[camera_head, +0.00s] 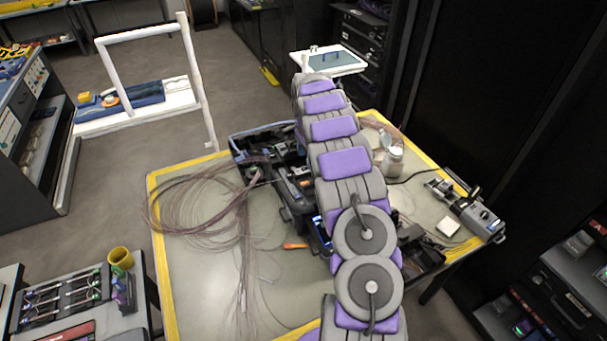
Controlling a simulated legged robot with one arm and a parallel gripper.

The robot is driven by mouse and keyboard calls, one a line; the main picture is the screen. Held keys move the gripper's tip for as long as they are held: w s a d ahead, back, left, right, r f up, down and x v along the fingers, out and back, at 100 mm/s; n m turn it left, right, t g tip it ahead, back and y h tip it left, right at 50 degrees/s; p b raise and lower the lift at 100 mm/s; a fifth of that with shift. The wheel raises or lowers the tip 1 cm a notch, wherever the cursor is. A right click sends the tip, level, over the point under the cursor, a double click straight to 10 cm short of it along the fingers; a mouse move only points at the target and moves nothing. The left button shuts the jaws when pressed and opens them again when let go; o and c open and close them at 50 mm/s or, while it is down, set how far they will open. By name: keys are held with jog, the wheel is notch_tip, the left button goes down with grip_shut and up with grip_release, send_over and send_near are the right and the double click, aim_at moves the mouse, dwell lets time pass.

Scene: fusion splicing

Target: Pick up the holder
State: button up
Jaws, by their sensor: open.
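My purple and grey arm stretches across the middle of the head view and covers the centre of the table. Its far end is near the top, and my gripper cannot be made out there. I cannot single out the holder for certain. A black splicing machine (292,190) sits on the table, partly behind my arm. A grey device with a hinged part (470,212) sits at the table's right corner, apart from my arm. A small white block (448,226) lies beside it.
The yellow-edged table (200,290) carries loose fibre coils (195,205) at left, an orange-handled tool (295,246) and a clear jar (392,160). A yellow cup (121,258) stands on a side bench. Black racks line the right. Bare tabletop shows at front left.

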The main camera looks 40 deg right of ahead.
aim_at(304, 169)
jog(key=f, duration=0.2)
jog(key=a+f+b, duration=0.1)
jog(key=f, duration=0.1)
jog(key=shift+w+a+f, duration=0.1)
jog(key=shift+w, duration=0.15)
jog(key=shift+f, duration=0.25)
jog(key=shift+d+f, duration=0.1)
jog(key=shift+d, duration=0.25)
jog(key=shift+a, duration=0.3)
jog(key=c, duration=0.6)
jog(key=shift+d, duration=0.1)
jog(key=c, duration=0.6)
